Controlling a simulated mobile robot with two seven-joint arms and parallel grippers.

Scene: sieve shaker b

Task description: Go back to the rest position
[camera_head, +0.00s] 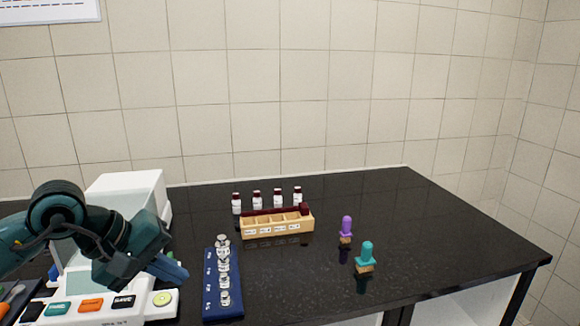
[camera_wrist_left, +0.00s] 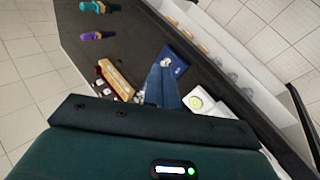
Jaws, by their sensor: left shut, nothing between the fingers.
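My left gripper (camera_head: 176,270) comes in from the left in the head view, shut and empty. It hangs above the white machine with coloured buttons (camera_head: 100,306), left of the blue tray (camera_head: 209,290) that carries a row of small metal weights (camera_head: 223,268). In the left wrist view its blue fingers (camera_wrist_left: 162,88) are together, with the blue tray (camera_wrist_left: 178,62) just beyond them. My right gripper is in neither view.
A wooden rack (camera_head: 278,227) stands mid-table, with several white dark-capped bottles (camera_head: 257,199) behind it. A purple-topped brush (camera_head: 346,230) and a teal-topped one (camera_head: 366,258) stand to the right. The black tabletop (camera_head: 450,240) is clear at far right.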

